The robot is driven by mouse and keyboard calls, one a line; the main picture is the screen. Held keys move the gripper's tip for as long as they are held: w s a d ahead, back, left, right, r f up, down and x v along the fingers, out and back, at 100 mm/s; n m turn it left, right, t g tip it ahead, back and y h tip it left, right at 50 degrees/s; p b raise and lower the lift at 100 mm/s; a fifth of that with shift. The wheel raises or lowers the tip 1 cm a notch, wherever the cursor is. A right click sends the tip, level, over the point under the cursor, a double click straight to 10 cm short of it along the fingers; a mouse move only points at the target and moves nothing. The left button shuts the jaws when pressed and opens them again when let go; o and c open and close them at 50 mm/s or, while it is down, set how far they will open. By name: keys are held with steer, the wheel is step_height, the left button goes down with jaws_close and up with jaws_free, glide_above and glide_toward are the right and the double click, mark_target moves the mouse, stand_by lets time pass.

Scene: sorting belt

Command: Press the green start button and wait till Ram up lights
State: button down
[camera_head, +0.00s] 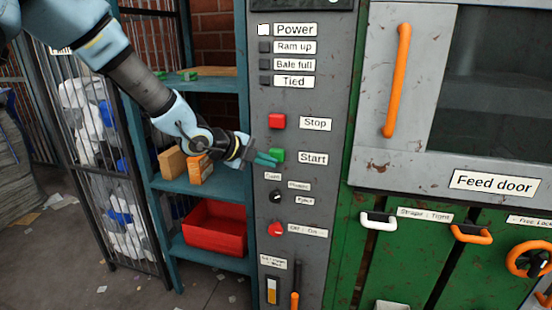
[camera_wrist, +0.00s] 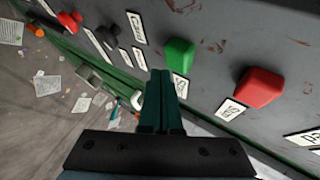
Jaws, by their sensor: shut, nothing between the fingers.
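The green start button (camera_head: 277,156) sits on the grey control panel (camera_head: 338,95), left of its "Start" label. The red stop button (camera_head: 277,121) is above it. My gripper (camera_head: 268,160) is shut and empty, its teal fingertips close to the start button in the head view. In the wrist view my gripper (camera_wrist: 159,82) points just to the left of the green button (camera_wrist: 180,54); I cannot tell whether they touch. The Power lamp (camera_head: 264,30) is white. The Ram up lamp (camera_head: 265,47) is dark, as are the Bale full and Tied lamps below it.
A red rotary switch (camera_head: 276,230) and a black selector (camera_head: 276,197) sit lower on the panel. The feed door's orange handle (camera_head: 397,80) is to the right. A blue shelf with a red bin (camera_head: 215,229) and wooden blocks (camera_head: 173,161) stands to the left, beneath my arm.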

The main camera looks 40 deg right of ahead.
steer(key=shift+s+a+b, duration=0.25)
steer(key=shift+s+a, duration=0.2)
steer(key=shift+a, duration=0.25)
steer(key=shift+s+a+b, duration=0.3)
steer(key=shift+s+a, duration=0.15)
steer(key=shift+a, duration=0.25)
steer(key=shift+s+a+b, duration=0.25)
steer(key=shift+s+a, duration=0.2)
steer(key=shift+a, duration=0.25)
steer(key=w+a+f+n+t+y, duration=0.1)
steer(key=w+a+n+t+y, duration=0.1)
steer(key=w+a+n, duration=0.45)
steer(key=w+a+f+n+t+y, duration=0.1)
steer(key=w+a+n+y, duration=0.15)
steer(key=a, duration=0.65)
steer(key=w+a+f+n+t+y, duration=0.2)
steer(key=w+a+n, duration=0.2)
steer(key=a+n, duration=0.3)
steer(key=s+a+n+g+y, duration=0.1)
steer(key=s+a+n, duration=0.3)
steer(key=a+n, duration=0.5)
steer(key=s+a+n+g+y, duration=0.2)
steer(key=s+a+n+y, duration=0.2)
steer(key=a+n, duration=0.5)
steer(key=a, duration=0.6)
steer(key=shift+s+a+r, duration=0.15)
steer(key=shift+s+r, duration=0.15)
steer(key=shift+s, duration=0.1)
